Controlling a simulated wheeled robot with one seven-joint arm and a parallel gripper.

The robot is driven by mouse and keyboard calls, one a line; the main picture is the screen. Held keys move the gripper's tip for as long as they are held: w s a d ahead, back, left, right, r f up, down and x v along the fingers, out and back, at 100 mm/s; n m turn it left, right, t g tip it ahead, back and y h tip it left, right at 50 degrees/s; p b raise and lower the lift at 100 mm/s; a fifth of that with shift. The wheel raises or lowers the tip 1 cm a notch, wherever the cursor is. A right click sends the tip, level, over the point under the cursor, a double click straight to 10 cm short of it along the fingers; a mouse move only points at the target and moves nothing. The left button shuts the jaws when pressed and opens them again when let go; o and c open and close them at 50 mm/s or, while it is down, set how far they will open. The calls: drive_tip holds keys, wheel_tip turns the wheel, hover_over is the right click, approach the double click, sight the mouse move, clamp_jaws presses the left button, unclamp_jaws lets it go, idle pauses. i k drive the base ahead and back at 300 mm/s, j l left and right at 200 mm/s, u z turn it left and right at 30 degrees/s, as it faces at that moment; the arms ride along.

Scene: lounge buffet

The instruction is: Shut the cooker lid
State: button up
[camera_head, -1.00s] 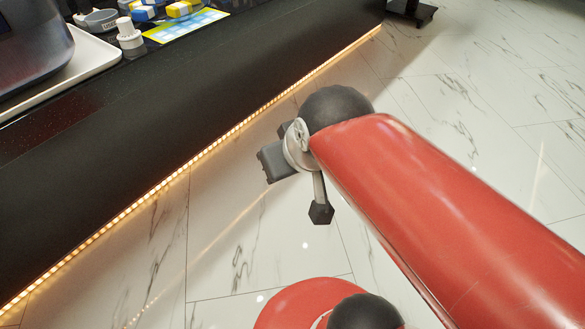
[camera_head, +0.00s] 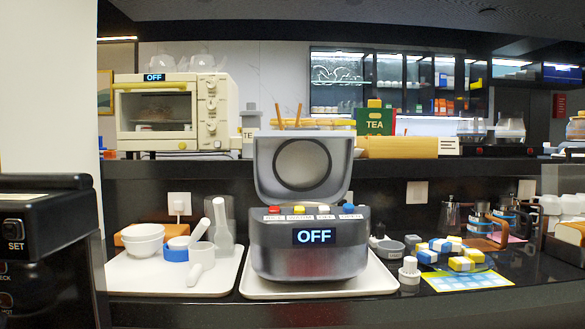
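The cooker (camera_head: 310,262) is a dark grey rounded box with an "OFF" display and a row of coloured buttons along its top front edge. It stands on a white tray (camera_head: 375,280) on the black counter. Its lid (camera_head: 262,170) is open, standing upright behind the body with its round inner ring facing me. My gripper is not in view now.
A tray (camera_head: 228,280) with white bowls (camera_head: 143,240) and white utensils stands left of the cooker. Small blocks (camera_head: 465,263) and a white knob-topped piece (camera_head: 409,270) lie to the right. A shelf with a cream oven (camera_head: 172,110) runs behind. A black machine (camera_head: 45,250) stands at the near left.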

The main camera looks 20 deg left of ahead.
sight(290, 163)
drive_tip(key=u, duration=1.05)
drive_tip(key=l, duration=0.1)
drive_tip(key=i+z, duration=0.05)
